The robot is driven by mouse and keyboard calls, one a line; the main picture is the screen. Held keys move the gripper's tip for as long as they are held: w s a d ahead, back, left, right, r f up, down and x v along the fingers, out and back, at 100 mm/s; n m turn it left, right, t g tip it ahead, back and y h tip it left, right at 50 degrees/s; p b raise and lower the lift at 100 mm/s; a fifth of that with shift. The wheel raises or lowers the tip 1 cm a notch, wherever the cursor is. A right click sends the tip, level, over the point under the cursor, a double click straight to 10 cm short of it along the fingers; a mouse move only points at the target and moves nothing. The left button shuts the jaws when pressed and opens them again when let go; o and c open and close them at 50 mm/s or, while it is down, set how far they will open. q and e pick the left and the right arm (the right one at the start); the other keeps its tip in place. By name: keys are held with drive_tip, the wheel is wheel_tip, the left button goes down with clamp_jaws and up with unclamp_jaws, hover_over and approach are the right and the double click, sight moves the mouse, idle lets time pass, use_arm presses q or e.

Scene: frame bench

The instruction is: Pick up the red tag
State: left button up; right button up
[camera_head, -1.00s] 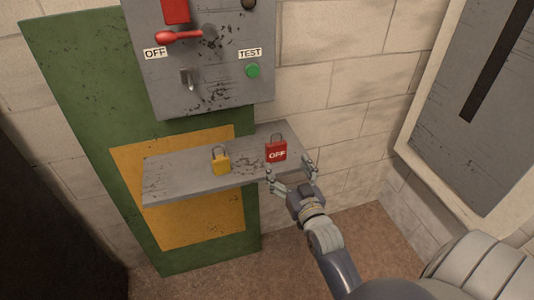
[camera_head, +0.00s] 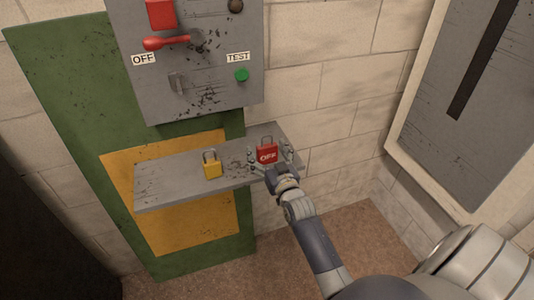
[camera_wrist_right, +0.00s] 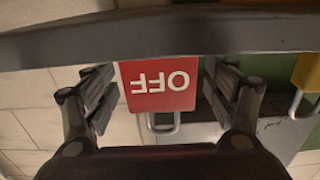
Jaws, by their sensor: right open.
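The red tag (camera_head: 267,153), marked OFF and with a metal shackle on top, stands on the grey shelf (camera_head: 160,190) near its right end. My right gripper (camera_head: 270,157) is open, with one finger on each side of the tag. In the right wrist view the red tag (camera_wrist_right: 160,86) appears upside down between the two open fingers (camera_wrist_right: 160,88). A gap shows on its left side; on its right the finger is close, and I cannot tell if it touches. My left gripper is not in view.
A yellow padlock (camera_head: 212,168) stands on the shelf left of the tag. Above is a grey panel (camera_head: 215,90) with a red lever (camera_head: 165,43) and a green TEST button (camera_head: 242,75). A grey framed panel (camera_head: 460,110) is on the right wall.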

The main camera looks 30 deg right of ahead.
sight(268, 147)
drive_tip(key=c, duration=1.2)
drive_tip(key=shift+o, duration=0.2)
drive_tip(key=shift+r, duration=0.9)
drive_tip(key=shift+s+a+r, duration=0.1)
drive_tip(key=shift+s+r, duration=0.1)
drive_tip(key=shift+r, duration=0.25)
drive_tip(key=shift+s+a+r, duration=0.1)
drive_tip(key=shift+s+r, duration=0.1)
drive_tip(key=shift+r, duration=0.25)
drive_tip(key=a+r+v, duration=0.1)
drive_tip(key=v, duration=1.4)
drive_tip(key=shift+r+b, duration=0.2)
drive_tip(key=shift+b, duration=0.2)
